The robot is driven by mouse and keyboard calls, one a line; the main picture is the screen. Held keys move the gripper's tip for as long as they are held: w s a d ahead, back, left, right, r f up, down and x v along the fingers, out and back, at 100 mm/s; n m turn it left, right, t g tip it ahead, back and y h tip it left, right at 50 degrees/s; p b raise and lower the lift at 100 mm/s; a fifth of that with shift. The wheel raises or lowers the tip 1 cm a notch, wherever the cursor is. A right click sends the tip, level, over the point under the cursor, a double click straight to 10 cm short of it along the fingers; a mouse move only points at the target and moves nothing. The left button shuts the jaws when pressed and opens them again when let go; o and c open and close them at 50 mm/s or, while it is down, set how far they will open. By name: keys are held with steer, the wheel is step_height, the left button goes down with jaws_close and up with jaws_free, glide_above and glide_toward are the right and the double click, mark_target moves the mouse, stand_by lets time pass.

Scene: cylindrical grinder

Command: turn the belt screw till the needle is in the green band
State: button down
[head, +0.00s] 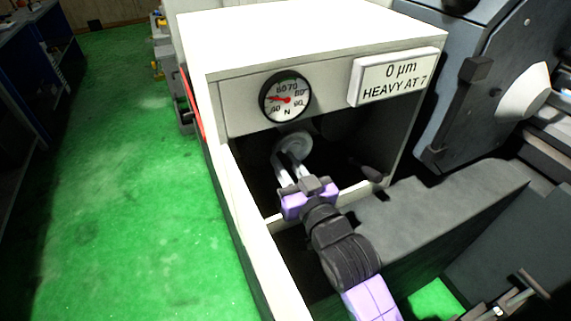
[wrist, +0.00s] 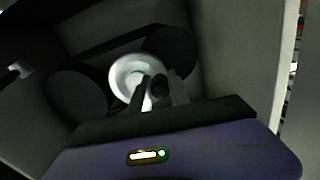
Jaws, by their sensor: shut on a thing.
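The belt screw (head: 296,143) is a pale round knob inside the open housing, below the dial. It also shows in the wrist view (wrist: 122,70), between two dark pulleys. My gripper (head: 284,158) reaches into the housing with its fingers shut on the screw, partly hiding it. The dial (head: 287,96) is round with a black rim and is marked N. Its red needle points left, just above the 40. The green band shows faintly at the top of the dial, near the 70, and the needle is outside it.
Dark pulleys (wrist: 77,95) flank the screw closely. The housing's pale side wall (head: 245,215) and front lip bound the opening. A sign (head: 398,77) reads 0 µm, HEAVY AT 7. Grey machine parts (head: 450,215) stand at the right; green floor (head: 130,180) is clear at the left.

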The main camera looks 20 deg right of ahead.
steer(key=m, duration=0.1)
steer(key=r+m, duration=0.1)
steer(key=m, duration=0.1)
steer(key=shift+d, duration=0.15)
steer(key=shift+d+r+m+p, duration=0.15)
steer(key=shift+r+m+p, duration=0.1)
steer(key=shift+m, duration=0.65)
steer(key=shift+d+r+m+p, duration=0.1)
steer(key=shift+r+m+p, duration=0.15)
steer(key=shift+m, duration=0.65)
steer(key=c, duration=1.2)
jaws_free()
steer(key=shift+c, duration=0.2)
steer(key=s+b, duration=0.1)
steer(key=s, duration=0.7)
steer(key=shift+w, duration=0.1)
